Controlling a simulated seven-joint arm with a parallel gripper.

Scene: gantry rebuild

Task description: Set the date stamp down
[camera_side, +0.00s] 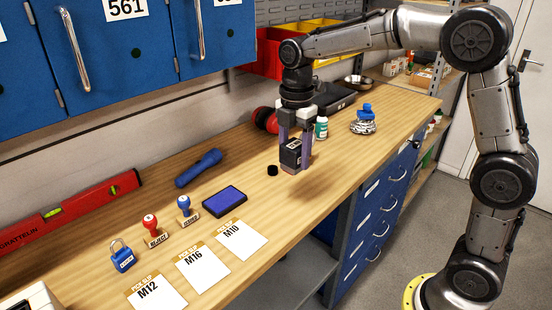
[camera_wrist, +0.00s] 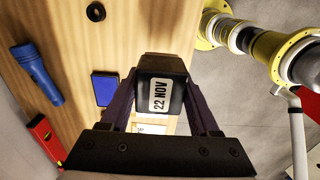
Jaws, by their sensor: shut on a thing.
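The date stamp (camera_side: 291,154) is a dark block held between the two fingers of my gripper (camera_side: 295,150) in the side view. In the wrist view the stamp (camera_wrist: 160,88) shows a white label reading "22 NOV", with a finger of my gripper (camera_wrist: 160,110) on each side. My gripper is shut on it. In the side view the stamp hangs above the wooden bench (camera_side: 330,195), with a soft shadow on the bench below. Its underside is hidden.
Left of the stamp are a small black ring (camera_side: 272,170), a blue ink pad (camera_side: 224,201), a blue torch (camera_side: 198,167) and two stamps marked REJECT (camera_side: 152,229) and blue (camera_side: 186,210). White cards (camera_side: 241,239) lie in front. A white bottle (camera_side: 321,128) stands close behind my gripper.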

